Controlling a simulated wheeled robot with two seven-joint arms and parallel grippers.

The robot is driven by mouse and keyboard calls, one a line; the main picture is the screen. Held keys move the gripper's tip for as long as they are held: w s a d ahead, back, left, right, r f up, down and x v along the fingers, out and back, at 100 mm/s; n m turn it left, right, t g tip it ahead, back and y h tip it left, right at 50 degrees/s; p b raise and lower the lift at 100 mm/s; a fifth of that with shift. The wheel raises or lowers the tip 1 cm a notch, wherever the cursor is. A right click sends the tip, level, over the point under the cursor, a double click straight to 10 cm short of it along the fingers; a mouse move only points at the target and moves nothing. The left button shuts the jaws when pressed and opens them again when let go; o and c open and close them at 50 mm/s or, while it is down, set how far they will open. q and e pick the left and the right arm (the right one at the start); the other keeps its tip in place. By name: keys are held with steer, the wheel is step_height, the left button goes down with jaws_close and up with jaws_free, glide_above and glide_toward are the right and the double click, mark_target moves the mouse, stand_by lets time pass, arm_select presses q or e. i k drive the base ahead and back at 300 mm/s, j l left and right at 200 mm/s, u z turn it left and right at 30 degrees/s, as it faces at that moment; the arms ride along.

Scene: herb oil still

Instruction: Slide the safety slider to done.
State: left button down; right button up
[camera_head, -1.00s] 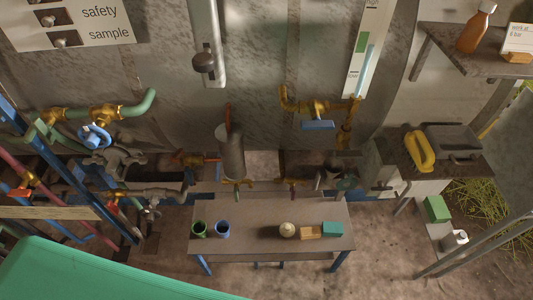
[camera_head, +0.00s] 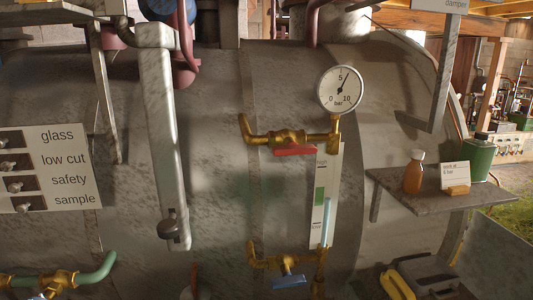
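A white panel (camera_head: 80,142) with the labels glass, low cut, safety and sample is at the left edge in the head view, on the grey tank. Each label has a dark slot with a small metal knob to its left. The safety slider (camera_head: 15,187) is the third one down, and its knob sits toward the left part of its slot. The sample slider (camera_head: 28,206) is below it. The left ends of the upper slots are cut off by the picture edge. No "done" mark can be read. Neither gripper is in view.
A grey vertical lever bar (camera_head: 165,140) stands right of the panel. Green and brass pipework (camera_head: 62,279) lies below the panel. A pressure gauge (camera_head: 339,90) and brass valves are at centre right. A shelf (camera_head: 430,197) with a brown bottle (camera_head: 414,171) juts out at right.

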mark_target(14, 184)
steer(key=j+u, duration=0.15)
steer(key=u, duration=0.35)
steer(key=j+u, duration=0.1)
steer(key=u, duration=0.35)
steer(key=i+j+u, duration=0.1)
steer(key=u, duration=0.4)
